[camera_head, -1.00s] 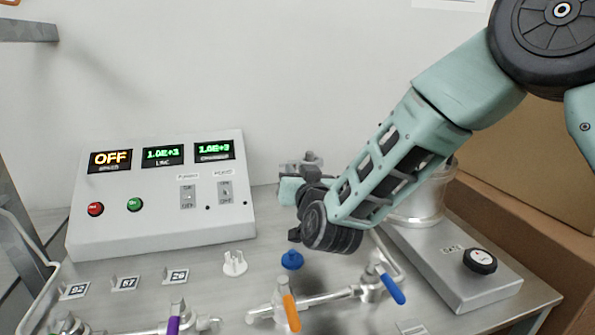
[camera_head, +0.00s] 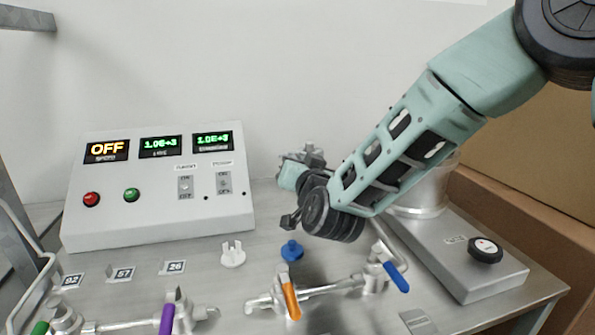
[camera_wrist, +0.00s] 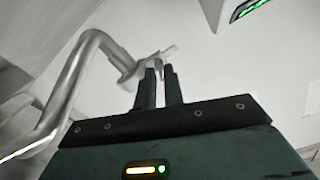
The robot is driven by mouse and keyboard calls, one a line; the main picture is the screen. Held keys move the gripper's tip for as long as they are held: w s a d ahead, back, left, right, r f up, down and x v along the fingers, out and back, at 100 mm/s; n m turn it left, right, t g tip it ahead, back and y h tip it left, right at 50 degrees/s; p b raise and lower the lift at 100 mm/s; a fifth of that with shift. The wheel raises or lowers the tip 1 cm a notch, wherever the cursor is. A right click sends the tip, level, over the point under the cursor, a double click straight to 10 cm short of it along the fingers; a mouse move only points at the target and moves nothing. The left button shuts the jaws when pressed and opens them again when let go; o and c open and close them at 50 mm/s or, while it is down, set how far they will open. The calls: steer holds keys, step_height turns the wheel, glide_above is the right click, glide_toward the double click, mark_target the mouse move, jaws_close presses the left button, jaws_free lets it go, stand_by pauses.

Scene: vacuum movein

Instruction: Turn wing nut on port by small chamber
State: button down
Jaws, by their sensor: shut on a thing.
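In the wrist view, the two dark fingers of my gripper (camera_wrist: 159,70) are close together, shut on a small grey wing nut (camera_wrist: 167,51) at the end of a bent metal pipe (camera_wrist: 72,85). A flange-like port (camera_wrist: 133,73) sits just left of the fingers. In the head view, my arm comes in from the upper right. A metal fitting (camera_head: 310,154) shows just above my wrist, and the wing nut cannot be made out there. A metal cylinder (camera_head: 424,198), possibly the small chamber, stands partly hidden behind my arm.
A control box (camera_head: 160,205) with displays reading OFF and 1.0E+3 stands at the left. A white part (camera_head: 232,254) and a blue part (camera_head: 291,250) stand on the bench. Orange (camera_head: 289,296), blue (camera_head: 396,277) and purple (camera_head: 167,319) valve handles are in front. A cardboard box (camera_head: 520,170) is at the right.

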steer(key=shift+f+m+b, duration=0.2)
steer(key=shift+m+b, duration=4.85)
steer(key=shift+b, duration=0.55)
steer(key=shift+f+m+b, duration=0.25)
steer(key=shift+m+b, duration=4.85)
steer(key=shift+b, duration=0.45)
steer(key=shift+f+m+b, duration=0.2)
steer(key=shift+m+b, duration=4.85)
steer(key=shift+b, duration=0.55)
steer(key=shift+r, duration=0.1)
steer(key=c, duration=1.8)
jaws_free()
